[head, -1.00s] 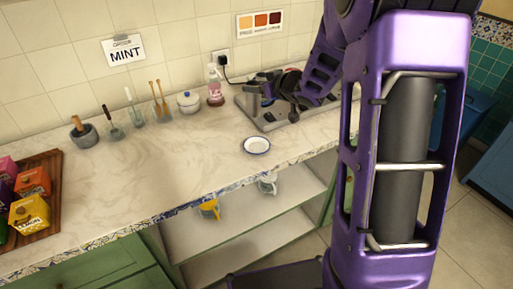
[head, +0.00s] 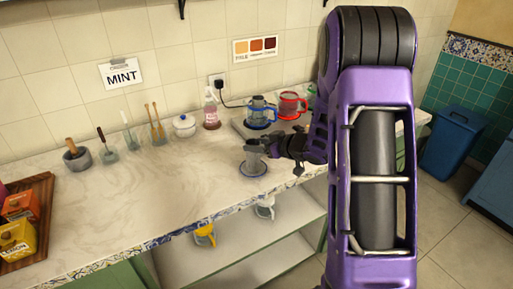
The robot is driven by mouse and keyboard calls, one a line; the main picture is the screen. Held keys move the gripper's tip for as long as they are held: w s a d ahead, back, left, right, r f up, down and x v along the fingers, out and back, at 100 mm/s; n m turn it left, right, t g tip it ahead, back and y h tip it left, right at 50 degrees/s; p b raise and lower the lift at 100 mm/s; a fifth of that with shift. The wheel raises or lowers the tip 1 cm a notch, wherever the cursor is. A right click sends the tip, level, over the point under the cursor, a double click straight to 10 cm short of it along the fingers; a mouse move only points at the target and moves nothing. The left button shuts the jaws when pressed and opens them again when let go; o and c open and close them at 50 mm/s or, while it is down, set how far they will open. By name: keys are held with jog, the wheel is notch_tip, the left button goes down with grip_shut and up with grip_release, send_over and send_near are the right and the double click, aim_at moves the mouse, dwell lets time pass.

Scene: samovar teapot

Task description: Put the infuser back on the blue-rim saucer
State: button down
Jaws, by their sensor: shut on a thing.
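The infuser (head: 254,160) is a small grey metal cup with a handle on its right side. My gripper (head: 268,150) is shut on it at that handle, reaching in from the right.
The marble counter (head: 160,180) is clear left of the saucer.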

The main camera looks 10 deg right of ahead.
jog(key=shift+f, duration=0.2)
jog(key=shift+f, duration=0.25)
jog(key=shift+c, duration=1.4)
grip_release()
jog(key=shift+r, duration=0.1)
jog(key=shift+r, duration=0.15)
jog(key=shift+s+d+r, duration=0.15)
jog(key=shift+s+d, duration=0.05)
jog(key=p+v, duration=0.1)
jog(key=v, duration=1)
jog(key=shift+s, duration=0.25)
jog(key=shift+w+r, duration=0.1)
